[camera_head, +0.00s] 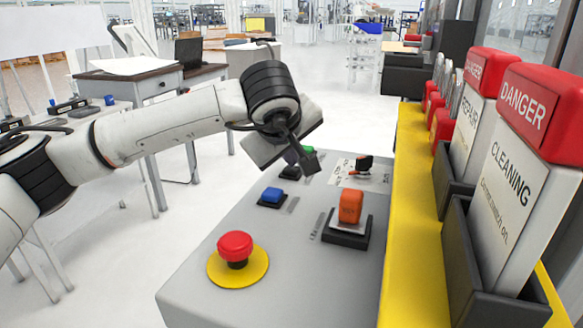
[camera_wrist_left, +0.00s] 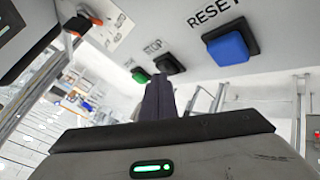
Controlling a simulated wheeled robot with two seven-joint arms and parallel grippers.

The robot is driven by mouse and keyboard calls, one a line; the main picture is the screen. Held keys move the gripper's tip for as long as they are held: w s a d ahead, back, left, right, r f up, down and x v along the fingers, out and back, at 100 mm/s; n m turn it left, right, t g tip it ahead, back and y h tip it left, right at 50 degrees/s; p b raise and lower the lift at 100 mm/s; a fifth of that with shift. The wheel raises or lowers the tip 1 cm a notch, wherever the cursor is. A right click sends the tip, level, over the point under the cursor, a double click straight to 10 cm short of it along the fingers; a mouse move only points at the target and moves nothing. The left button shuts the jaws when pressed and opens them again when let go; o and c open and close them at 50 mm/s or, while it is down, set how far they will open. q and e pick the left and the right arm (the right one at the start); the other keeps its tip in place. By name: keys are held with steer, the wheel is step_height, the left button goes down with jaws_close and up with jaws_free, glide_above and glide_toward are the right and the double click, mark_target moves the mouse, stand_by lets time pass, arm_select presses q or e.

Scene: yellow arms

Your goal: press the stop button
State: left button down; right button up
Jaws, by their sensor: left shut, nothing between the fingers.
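The black stop button (camera_head: 290,173) sits on the grey control panel (camera_head: 225,303), between a blue button and a green one. In the left wrist view it is the black button (camera_wrist_left: 170,64) beside the STOP label. My left gripper (camera_head: 311,161) is shut and empty, just right of the stop button in the head view. In the left wrist view its dark closed fingers (camera_wrist_left: 158,88) point toward the panel, with tips close to the stop and green buttons. I cannot tell whether they touch anything. My right gripper is not in view.
A blue reset button (camera_head: 272,195), a green button (camera_head: 307,150), an orange switch (camera_head: 350,207), a red mushroom button (camera_head: 235,247) and a rotary switch (camera_head: 365,162) share the panel. Danger signs (camera_head: 512,180) in black holders line the yellow edge (camera_head: 408,220) at right.

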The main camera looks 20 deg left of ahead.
mark_target(291, 171)
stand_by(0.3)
arm_select(q)
steer(key=shift+r+p, duration=0.45)
steer(key=shift+r, duration=0.35)
steer(key=shift+r, duration=0.1)
step_height(291, 171, up, 5)
steer(key=p, duration=0.3)
stand_by(0.6)
